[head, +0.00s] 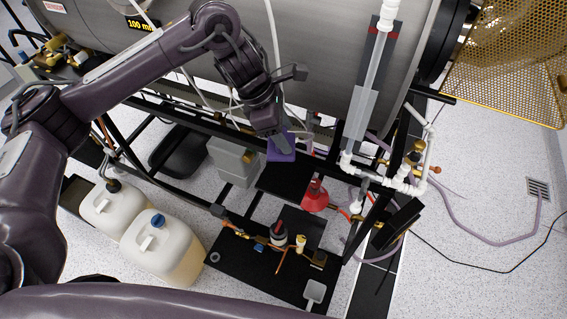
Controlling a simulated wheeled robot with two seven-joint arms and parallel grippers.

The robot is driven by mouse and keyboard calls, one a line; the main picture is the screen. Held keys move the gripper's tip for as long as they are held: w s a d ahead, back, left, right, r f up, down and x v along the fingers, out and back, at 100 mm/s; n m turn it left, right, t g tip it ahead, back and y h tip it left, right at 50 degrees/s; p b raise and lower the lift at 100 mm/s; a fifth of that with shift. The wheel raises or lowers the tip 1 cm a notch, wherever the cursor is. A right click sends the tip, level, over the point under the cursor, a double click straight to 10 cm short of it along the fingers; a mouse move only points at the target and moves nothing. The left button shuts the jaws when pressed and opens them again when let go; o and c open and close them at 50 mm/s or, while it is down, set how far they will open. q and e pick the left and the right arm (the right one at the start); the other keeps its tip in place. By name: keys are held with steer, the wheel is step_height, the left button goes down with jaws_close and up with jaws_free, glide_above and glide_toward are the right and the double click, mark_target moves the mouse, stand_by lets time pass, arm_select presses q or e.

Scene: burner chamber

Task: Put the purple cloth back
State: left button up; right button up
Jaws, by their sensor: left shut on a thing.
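The purple cloth (281,153) is a small purple piece near the middle of the head view. My left gripper (277,140) comes down from above and is shut on it. The cloth is over the frame's lower black shelf, in front of the big grey cylinder; I cannot tell whether it touches anything below. The gripper's fingertips are partly hidden by the gripper body and the cloth. My right gripper is not in view.
A red flask (315,196) stands on the black shelf just right of the cloth. A grey box (233,160) is to its left. The large metal cylinder (325,50) and white pipes (372,175) bound the space. Two white jugs (163,248) stand at left.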

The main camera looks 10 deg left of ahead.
arm_select(q)
step_height(320, 180, down, 9)
steer(key=shift+w+r, duration=0.15)
step_height(320, 180, down, 4)
steer(key=shift+r+p, duration=0.1)
steer(key=shift+p, duration=0.3)
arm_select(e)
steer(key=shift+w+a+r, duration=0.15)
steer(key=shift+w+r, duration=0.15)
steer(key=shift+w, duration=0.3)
arm_select(q)
steer(key=o, duration=1.1)
